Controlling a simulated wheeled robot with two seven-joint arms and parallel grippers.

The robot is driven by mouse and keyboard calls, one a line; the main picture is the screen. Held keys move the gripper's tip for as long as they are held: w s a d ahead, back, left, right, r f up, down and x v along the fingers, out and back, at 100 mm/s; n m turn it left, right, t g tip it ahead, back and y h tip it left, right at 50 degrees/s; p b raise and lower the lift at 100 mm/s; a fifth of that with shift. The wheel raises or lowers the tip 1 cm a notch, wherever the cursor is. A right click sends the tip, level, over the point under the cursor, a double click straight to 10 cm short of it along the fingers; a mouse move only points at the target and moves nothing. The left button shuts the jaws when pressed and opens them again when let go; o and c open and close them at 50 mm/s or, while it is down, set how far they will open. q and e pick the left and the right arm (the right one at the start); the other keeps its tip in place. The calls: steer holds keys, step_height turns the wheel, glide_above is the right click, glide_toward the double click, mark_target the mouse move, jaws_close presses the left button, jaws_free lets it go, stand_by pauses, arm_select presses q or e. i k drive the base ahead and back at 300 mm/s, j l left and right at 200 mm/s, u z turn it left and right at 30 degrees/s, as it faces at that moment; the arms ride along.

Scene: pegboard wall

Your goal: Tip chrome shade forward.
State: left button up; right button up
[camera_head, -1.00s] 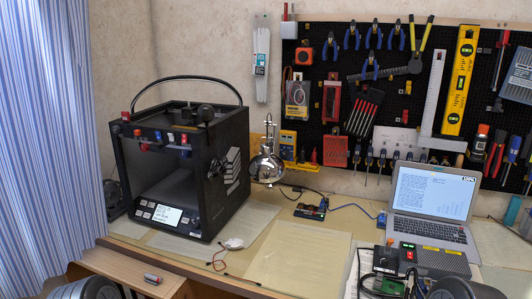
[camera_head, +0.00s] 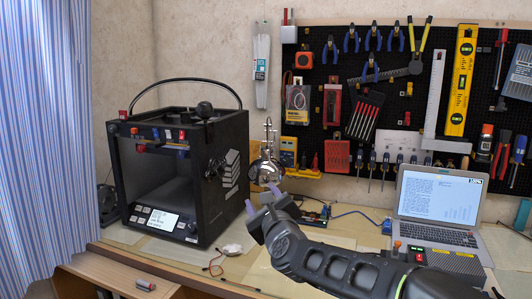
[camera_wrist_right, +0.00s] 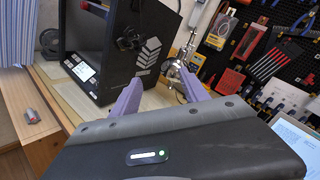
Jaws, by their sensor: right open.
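The chrome shade (camera_head: 264,172) belongs to a small desk lamp standing beside the right side of the black 3D printer. Its rounded, shiny dome hangs below a thin chrome arm. My right gripper (camera_head: 262,197) is open and empty, its two purple fingers pointing toward the shade from in front and just below. In the right wrist view the shade (camera_wrist_right: 176,70) shows beyond and between the open fingers (camera_wrist_right: 160,86). The right fingertip partly overlaps the shade's lower part in the head view; I cannot tell whether they touch. My left gripper is out of view.
The black 3D printer (camera_head: 180,170) stands close on the left. A laptop (camera_head: 436,205) and a black box (camera_head: 440,260) are on the right. A pegboard (camera_head: 345,75) with tools hangs behind. A red-and-grey marker (camera_head: 145,284) lies on the lower wooden surface.

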mark_target(266, 168)
steer(key=i, duration=1)
